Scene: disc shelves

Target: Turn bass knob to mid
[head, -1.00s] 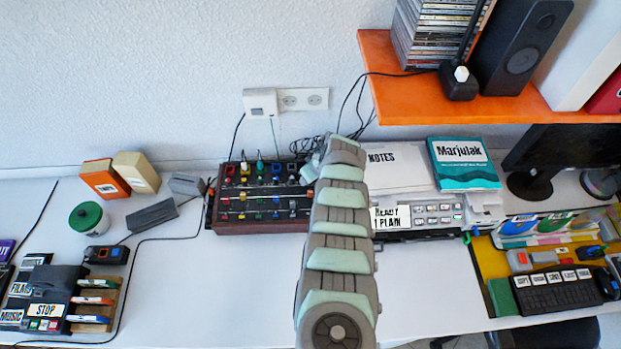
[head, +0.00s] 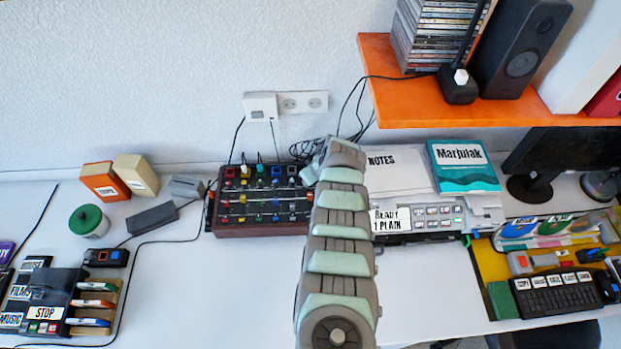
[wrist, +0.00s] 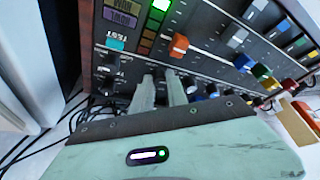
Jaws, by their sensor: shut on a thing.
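The mixer (head: 230,229), a dark panel with a brown case, stands against the wall in the head view. My arm covers its right end. In the wrist view its panel (wrist: 215,50) fills the upper part, with sliders and knobs. My gripper (wrist: 161,82) has its two grey fingers against the panel, shut on a small dark knob that is mostly hidden between them. Two black knobs show left of the fingers. Their printed labels are too small to read, so I cannot tell the held knob's name or where it points.
An orange slider (wrist: 179,46) stands just above the fingers. Coloured knobs and sliders crowd the panel to the right. In the head view, a notes sheet (head: 398,168) and a button machine (head: 432,224) lie right of my arm. The table in front of the mixer is clear.

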